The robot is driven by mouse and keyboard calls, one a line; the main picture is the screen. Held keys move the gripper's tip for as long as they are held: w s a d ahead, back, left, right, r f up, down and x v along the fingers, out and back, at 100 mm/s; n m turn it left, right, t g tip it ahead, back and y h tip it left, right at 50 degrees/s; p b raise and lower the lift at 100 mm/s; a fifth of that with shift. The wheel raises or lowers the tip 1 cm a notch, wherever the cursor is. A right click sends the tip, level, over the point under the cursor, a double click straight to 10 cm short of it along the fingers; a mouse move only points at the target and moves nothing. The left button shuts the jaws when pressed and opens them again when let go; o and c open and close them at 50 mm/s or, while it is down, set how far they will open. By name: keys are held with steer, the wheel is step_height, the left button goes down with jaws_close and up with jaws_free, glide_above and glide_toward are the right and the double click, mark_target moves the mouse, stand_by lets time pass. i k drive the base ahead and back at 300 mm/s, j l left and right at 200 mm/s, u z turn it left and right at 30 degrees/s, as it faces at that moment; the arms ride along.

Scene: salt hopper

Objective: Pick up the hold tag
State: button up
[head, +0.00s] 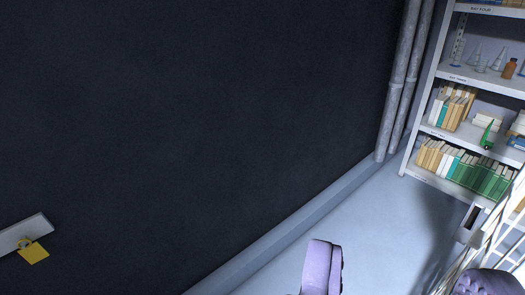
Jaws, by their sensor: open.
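A yellow square tag (34,254), which looks like the hold tag, is at the far left near the bottom of the head view. A small yellow ring at its top meets a pale grey bar (24,231) that enters from the left edge. I cannot tell exactly how the ring is held there. My gripper (405,260) shows as two purple fingers at the bottom right, spread wide apart with nothing between them. It is well to the right of the tag and apart from it.
A large dark wall (200,120) fills most of the view. Grey pipes (400,85) run up beside a white shelf unit (473,80) with books, bottles and glassware at the right. Pale thin rails (495,235) stand at the lower right. Pale floor (375,225) is clear between.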

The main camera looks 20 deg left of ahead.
mark_target(34, 253)
steer(key=i+j+u, duration=0.1)
steer(key=i+u, duration=0.3)
steer(key=i, duration=0.2)
steer(key=i+l+u, duration=0.1)
steer(key=i+u, duration=0.25)
steer(key=i, duration=0.2)
steer(key=i+l+u, duration=0.25)
steer(key=i+u, duration=0.15)
steer(key=i, duration=0.2)
steer(key=i+u, duration=0.15)
steer(key=u, duration=0.25)
steer(key=i+u, duration=0.2)
steer(key=u, duration=0.25)
steer(key=i+u, duration=0.15)
steer(key=u, duration=0.25)
steer(key=i+l+u, duration=0.15)
steer(key=u, duration=0.3)
steer(key=i+u, duration=0.2)
steer(key=u, duration=0.7)
